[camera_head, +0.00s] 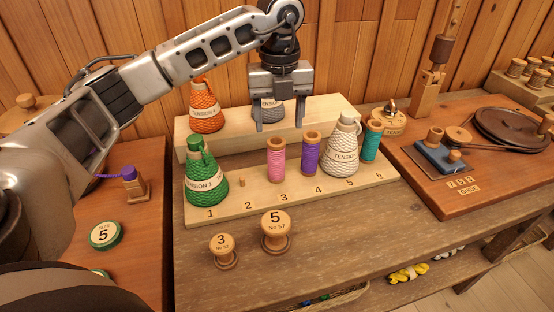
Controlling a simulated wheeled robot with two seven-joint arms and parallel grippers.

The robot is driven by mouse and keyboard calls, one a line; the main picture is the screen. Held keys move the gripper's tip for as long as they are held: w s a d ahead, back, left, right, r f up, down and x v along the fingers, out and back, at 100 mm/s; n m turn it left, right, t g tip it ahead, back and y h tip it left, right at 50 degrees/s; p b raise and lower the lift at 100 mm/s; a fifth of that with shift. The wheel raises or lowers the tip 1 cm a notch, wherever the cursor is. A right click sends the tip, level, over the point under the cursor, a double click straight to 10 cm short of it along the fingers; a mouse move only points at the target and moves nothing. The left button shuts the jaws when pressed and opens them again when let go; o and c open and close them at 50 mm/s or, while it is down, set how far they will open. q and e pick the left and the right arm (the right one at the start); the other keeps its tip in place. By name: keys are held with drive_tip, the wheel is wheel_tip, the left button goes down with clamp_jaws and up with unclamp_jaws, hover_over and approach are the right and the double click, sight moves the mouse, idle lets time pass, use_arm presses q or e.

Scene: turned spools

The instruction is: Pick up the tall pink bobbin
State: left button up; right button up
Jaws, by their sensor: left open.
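The tall pink bobbin (277,160) stands upright on the front board (233,212), behind the number 3. It has pink thread and wooden ends. My left gripper (281,126) hangs down above and behind it with its fingers spread, one finger to each side of a grey cone on the raised back step. I cannot tell whether the fingers touch the cone. The pink bobbin is apart from the fingers and unheld. My right gripper is not in view.
A purple bobbin (311,154) stands close right of the pink one, then a white cone (341,150) and a teal bobbin (371,141). A green cone (205,177) and an orange cone (206,108) stand left. Two wooden spools (276,229) stand in front.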

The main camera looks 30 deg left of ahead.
sight(276, 151)
use_arm(q)
drive_tip(key=f, duration=0.9)
drive_tip(key=shift+a+p, duration=0.3)
drive_tip(key=shift+a, duration=0.05)
drive_tip(key=shift+c, duration=0.3)
drive_tip(key=c, duration=1)
